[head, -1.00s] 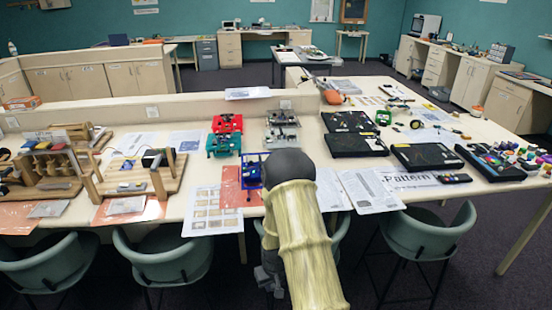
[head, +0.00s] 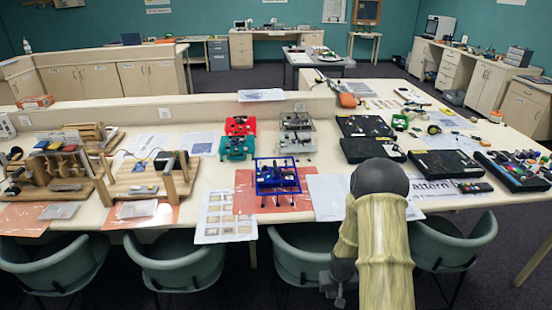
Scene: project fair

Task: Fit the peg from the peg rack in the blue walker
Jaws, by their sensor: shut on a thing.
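The blue walker (head: 290,181) is an open blue frame on legs with dark parts inside. It stands upright on an orange-red sheet (head: 245,200) near the table's front edge and is in full view. My gripper (head: 338,292) hangs low in front of the table, to the lower right of the walker and clearly apart from it. It is small and partly hidden by my arm. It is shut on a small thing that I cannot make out. I cannot pick out the peg rack or a peg in this view.
Red (head: 241,125), teal (head: 236,147) and grey (head: 296,143) walkers stand behind the blue one. Wooden rigs (head: 150,183) are at left, black trays (head: 448,161) at right. Green chairs, including one (head: 300,255) beside my gripper, line the front edge.

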